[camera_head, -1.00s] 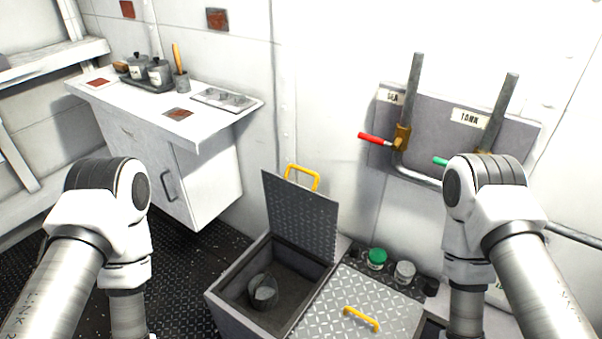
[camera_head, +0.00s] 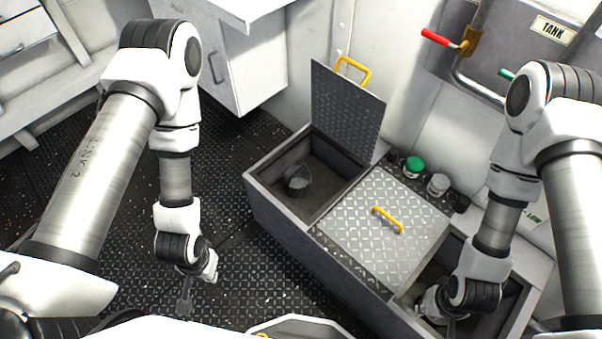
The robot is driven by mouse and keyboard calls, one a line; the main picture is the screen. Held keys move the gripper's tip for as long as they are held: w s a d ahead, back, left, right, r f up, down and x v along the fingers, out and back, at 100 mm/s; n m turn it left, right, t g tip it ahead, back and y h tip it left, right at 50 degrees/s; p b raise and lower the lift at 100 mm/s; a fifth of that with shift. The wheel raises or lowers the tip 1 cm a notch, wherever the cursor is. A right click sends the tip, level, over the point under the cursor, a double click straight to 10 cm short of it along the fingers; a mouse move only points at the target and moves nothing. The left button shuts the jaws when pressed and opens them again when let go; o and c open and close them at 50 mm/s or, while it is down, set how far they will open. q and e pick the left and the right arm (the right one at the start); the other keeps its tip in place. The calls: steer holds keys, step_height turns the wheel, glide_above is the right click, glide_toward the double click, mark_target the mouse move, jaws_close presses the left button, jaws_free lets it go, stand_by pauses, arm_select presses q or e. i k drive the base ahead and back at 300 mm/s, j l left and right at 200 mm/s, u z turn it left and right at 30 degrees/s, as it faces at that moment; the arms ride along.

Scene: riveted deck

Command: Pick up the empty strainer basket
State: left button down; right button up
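A small dark round container (camera_head: 298,180), which looks like the strainer basket, stands on the floor of the open left compartment of the grey bin. Its inside shows a lighter grey patch; I cannot tell whether it is empty. My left gripper (camera_head: 185,304) hangs over the dark deck, left of the bin and apart from the basket; its fingers are small and dark. My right gripper (camera_head: 449,326) points down at the bin's right compartment, far from the basket. Its fingertips are too dark and partly cut off to judge.
The left compartment's lid (camera_head: 347,112) stands upright behind it. A closed lid (camera_head: 365,225) with a yellow handle (camera_head: 387,220) lies over the middle. A green-capped jar (camera_head: 413,166) and a grey-capped jar (camera_head: 438,184) stand behind. Open deck (camera_head: 120,190) lies left.

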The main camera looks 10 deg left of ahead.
mark_target(297, 178)
steer(key=i+j+z, duration=0.2)
steer(key=z, duration=0.25)
steer(key=i+j+z, duration=0.15)
steer(key=j+z, duration=0.3)
steer(key=i+j+z, duration=0.15)
steer(key=z, duration=0.3)
steer(key=j, duration=0.1)
